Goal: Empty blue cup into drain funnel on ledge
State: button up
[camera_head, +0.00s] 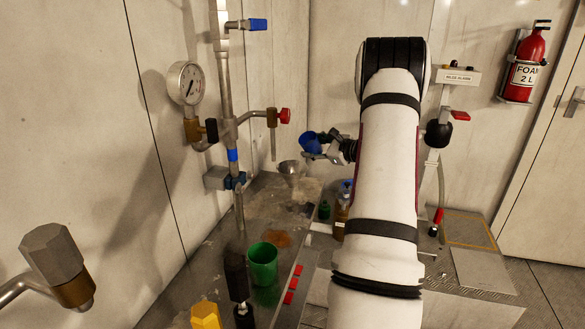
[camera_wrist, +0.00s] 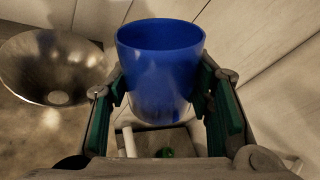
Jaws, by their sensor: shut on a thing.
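The blue cup (camera_head: 311,144) is held in my gripper (camera_head: 323,155), raised in the air at the far end of the ledge. In the wrist view the blue cup (camera_wrist: 158,85) stands between the two green-padded fingers of my gripper (camera_wrist: 162,105), which are shut on its sides. Its rim shows at the top, and its contents are not visible. The metal drain funnel (camera_head: 289,169) stands on the ledge (camera_head: 262,200), left of and below the cup in the head view. In the wrist view the funnel (camera_wrist: 52,68) is left of the cup, apart from it.
A green cup (camera_head: 263,263) and a yellow object (camera_head: 206,314) stand on the near ledge. A vertical pipe (camera_head: 227,120) with a red-handled tap (camera_head: 284,116) and a pressure gauge (camera_head: 185,83) rises at left. Bottles (camera_head: 343,205) stand low beside my arm.

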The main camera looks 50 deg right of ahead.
aim_at(306, 147)
jog(key=shift+w+a+r+n, duration=0.15)
jog(key=shift+a+r+n, duration=0.1)
jog(key=shift+a+n, duration=0.25)
jog(key=shift+r+n+h+b, duration=0.4)
jog(key=shift+n+b, duration=0.05)
jog(key=shift+n, duration=0.15)
jog(key=shift+f+n+h+b, duration=0.4)
jog(key=shift+n+b, duration=0.4)
jog(key=shift+b, duration=0.5)
jog(key=shift+a+r+n+g+h+b, duration=0.2)
jog(key=shift+r+n+b, duration=0.3)
jog(key=shift+b, duration=1.5)
jog(key=shift+d+r+n+g+h+b, duration=0.1)
jog(key=shift+r+n+h+b, duration=0.4)
jog(key=shift+b, duration=1.45)
jog(key=shift+w+a+f+n+b, duration=0.1)
jog(key=shift+a+f+n+b, duration=0.7)
jog(key=shift+b, duration=2.45)
jog(key=shift+a+r+n+h+b, duration=0.25)
jog(key=shift+n+b, duration=0.3)
jog(key=shift+b, duration=1.1)
jog(key=shift+a+r+n+h+b, duration=0.15)
jog(key=shift+r+n+b, duration=0.3)
jog(key=shift+b, duration=1.2)
jog(key=shift+w+r+n, duration=0.1)
jog(key=shift+n, duration=0.4)
jog(key=shift+a+f, duration=0.15)
jog(key=shift+f, duration=0.5)
